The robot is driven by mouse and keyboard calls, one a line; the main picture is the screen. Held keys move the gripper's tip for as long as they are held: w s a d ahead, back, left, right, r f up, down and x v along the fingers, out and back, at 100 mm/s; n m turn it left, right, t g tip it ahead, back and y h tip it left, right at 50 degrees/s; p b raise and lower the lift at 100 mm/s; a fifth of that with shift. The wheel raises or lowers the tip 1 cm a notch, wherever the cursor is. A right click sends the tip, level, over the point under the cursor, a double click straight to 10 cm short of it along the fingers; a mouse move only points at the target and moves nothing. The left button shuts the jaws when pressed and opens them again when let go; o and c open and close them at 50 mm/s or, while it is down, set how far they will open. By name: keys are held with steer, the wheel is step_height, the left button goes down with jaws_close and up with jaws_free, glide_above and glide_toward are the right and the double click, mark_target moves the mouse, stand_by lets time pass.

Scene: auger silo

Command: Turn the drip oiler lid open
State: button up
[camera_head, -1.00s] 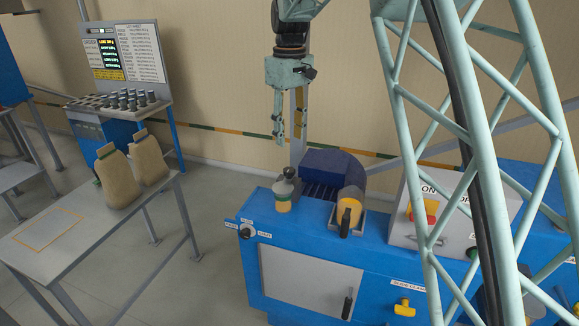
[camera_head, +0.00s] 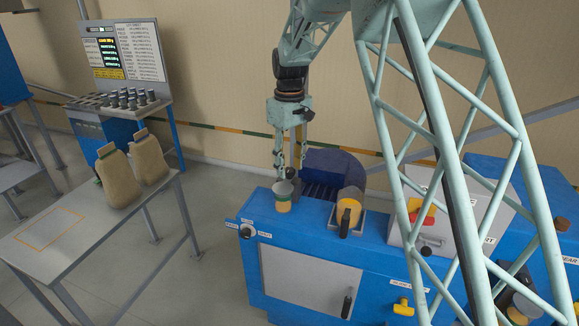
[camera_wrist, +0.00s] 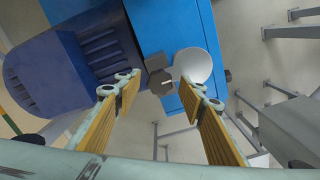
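A small cup-shaped fitting (camera_head: 283,204) with a grey top, green band and yellowish lower part stands on the left end of the blue machine's top; it looks like the drip oiler. In the wrist view, its round pale top (camera_wrist: 194,66) lies beside a dark grey angular part (camera_wrist: 158,80). I cannot tell whether the pale disc is a lid or the cup's opening. My gripper (camera_head: 291,165) points down just above and behind the fitting. In the wrist view, my gripper (camera_wrist: 163,92) has its two yellow-padded fingers apart, with nothing between the pads.
A yellow-and-black handled part (camera_head: 350,208) stands right of the fitting, with a dark blue ribbed housing (camera_head: 335,166) behind. A grey control box (camera_head: 440,228) with a red-and-yellow switch is farther right. A grey table (camera_head: 90,225) with two tan sacks stands left, across free floor.

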steer(key=shift+f, duration=0.2)
steer(key=c, duration=1.2)
steer(key=shift+o, duration=0.2)
